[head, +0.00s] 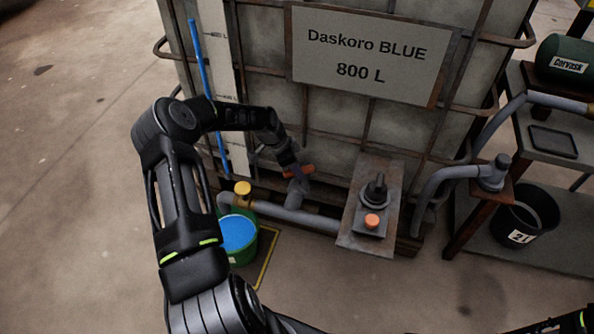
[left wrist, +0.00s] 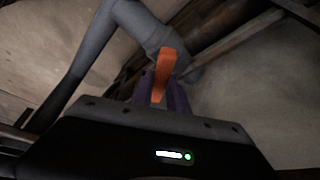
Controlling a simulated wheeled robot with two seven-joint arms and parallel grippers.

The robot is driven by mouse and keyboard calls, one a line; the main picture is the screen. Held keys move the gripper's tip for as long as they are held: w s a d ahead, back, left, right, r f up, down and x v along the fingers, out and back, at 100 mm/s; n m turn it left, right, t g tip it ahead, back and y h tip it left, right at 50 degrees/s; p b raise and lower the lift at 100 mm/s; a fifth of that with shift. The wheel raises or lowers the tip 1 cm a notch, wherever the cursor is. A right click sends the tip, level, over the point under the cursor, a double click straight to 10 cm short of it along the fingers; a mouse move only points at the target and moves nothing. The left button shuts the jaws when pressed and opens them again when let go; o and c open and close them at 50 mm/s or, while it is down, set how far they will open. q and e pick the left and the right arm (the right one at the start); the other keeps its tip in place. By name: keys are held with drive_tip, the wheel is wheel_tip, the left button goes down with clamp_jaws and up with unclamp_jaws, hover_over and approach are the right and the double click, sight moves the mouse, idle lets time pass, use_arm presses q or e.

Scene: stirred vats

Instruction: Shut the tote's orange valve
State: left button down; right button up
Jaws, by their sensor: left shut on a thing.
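The tote (head: 300,120) is a pale caged tank with a sign reading "Daskoro BLUE 800 L". Its orange valve handle (head: 302,170) sits on a grey pipe at the tote's foot and points roughly left to right in the head view. My left gripper (head: 292,168) reaches down to it and is shut on it. In the left wrist view the orange handle (left wrist: 164,70) stands up between the purple fingers (left wrist: 163,95), and the grey pipe is behind it. The fingers hide part of the handle. My right gripper is not in view.
A control box (head: 354,215) with a black switch and an orange button is to the right. A black bucket (head: 527,213) stands on the bench's lower shelf (head: 560,235).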

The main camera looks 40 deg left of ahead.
use_arm(q)
drive_tip(key=shift+m+g+h+b, duration=0.3)
drive_tip(key=shift+m+b, duration=0.35)
drive_tip(key=shift+m, duration=0.35)
drive_tip(key=c, duration=1.3)
unclamp_jaws()
drive_tip(key=shift+a+r, duration=0.1)
drive_tip(key=p+v, duration=0.1)
drive_tip(key=v, duration=0.6)
drive_tip(key=shift+a+r, duration=0.1)
drive_tip(key=shift+r, duration=0.1)
drive_tip(key=shift+o, duration=0.3)
